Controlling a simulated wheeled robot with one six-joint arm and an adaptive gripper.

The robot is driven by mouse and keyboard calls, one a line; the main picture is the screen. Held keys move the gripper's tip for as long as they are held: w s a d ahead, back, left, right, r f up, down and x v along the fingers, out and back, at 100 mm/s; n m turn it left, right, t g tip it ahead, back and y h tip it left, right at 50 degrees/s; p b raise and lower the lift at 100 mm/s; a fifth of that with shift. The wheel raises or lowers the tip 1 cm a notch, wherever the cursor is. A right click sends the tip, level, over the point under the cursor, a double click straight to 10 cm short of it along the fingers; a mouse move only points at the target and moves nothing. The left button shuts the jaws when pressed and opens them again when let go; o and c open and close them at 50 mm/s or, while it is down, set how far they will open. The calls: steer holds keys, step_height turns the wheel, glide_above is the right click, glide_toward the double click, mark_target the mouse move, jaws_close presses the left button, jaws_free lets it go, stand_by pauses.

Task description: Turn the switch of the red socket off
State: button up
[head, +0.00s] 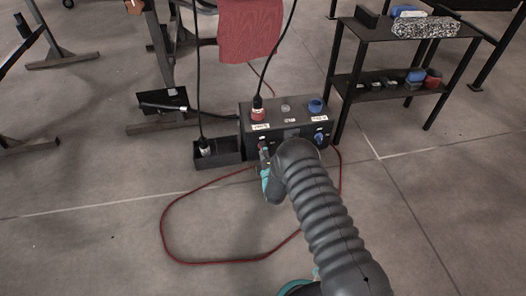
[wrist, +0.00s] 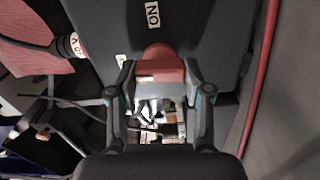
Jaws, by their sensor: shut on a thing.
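The dark socket box (head: 244,116) stands on the floor in the head view. The red socket (head: 258,116) on its top has a black cable's plug in it. The red switch (wrist: 160,66) shows in the wrist view on the box's face, between my fingertips. An "ON" label (wrist: 152,14) is on the face near it. My gripper (wrist: 160,74) is shut on the red switch, one finger on each side. In the head view my gripper (head: 265,165) is at the box's front, and my arm hides part of that front.
A blue socket (head: 316,106) and a blue switch (head: 318,137) are on the box's right. A small black bin (head: 220,156) holding a plug stands to its left. A red cable (head: 170,243) loops on the floor. A black shelf (head: 392,97) stands behind right.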

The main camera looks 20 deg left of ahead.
steer(key=shift+n, duration=0.7)
steer(key=o, duration=1.2)
steer(key=shift+c, duration=0.2)
steer(key=v, duration=1.2)
